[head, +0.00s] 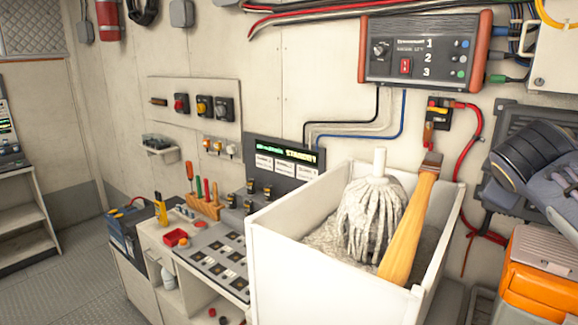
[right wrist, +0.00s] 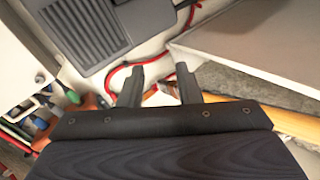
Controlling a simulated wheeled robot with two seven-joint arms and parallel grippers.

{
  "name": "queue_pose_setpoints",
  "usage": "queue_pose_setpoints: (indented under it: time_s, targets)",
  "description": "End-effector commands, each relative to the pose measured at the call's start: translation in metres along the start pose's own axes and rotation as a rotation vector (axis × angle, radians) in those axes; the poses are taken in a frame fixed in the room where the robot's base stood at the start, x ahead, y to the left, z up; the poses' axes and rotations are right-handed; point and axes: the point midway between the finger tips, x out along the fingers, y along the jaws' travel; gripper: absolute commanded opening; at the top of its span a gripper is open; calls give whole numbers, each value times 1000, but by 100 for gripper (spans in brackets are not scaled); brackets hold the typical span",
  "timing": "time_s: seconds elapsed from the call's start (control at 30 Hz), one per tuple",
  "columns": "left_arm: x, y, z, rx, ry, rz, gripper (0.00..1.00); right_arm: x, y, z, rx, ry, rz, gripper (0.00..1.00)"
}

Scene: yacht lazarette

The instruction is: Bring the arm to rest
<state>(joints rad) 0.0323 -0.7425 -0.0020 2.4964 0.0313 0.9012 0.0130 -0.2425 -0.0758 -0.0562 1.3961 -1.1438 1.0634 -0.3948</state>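My right gripper (right wrist: 160,80) shows in the right wrist view with its two dark fingers apart. It is open, with nothing held between them. A wooden handle (right wrist: 285,122) passes beyond the right finger, and part of it is hidden. In the head view my right gripper's fingers cannot be made out, and my left gripper is not in view.
A white bin (head: 330,290) holds a mop head (head: 370,215) and the wooden handle (head: 410,225), which leans past the rim. A control box (head: 425,50) is on the wall above. An orange case (head: 540,275) stands at right. Open floor (head: 75,285) lies at left.

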Motion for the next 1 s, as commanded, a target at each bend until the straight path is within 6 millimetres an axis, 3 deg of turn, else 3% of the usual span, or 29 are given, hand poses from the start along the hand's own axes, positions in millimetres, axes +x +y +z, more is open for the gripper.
queue_pose_setpoints:
  time_s: [0.17,0.4,0.5,0.6,0.77,1.0]
  targets:
    - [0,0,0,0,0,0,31,-17,-102,44,199,31,-288,31]
    - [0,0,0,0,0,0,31,-78,-266,96,580,-27,-720,31]
    - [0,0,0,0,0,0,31,-105,-321,109,732,-79,-859,31]
    - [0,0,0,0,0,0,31,-126,-361,117,853,-130,-958,31]
    - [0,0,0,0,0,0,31,-143,-392,122,957,-176,-1036,31]
    - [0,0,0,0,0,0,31,-145,-395,122,971,-182,-1045,31]
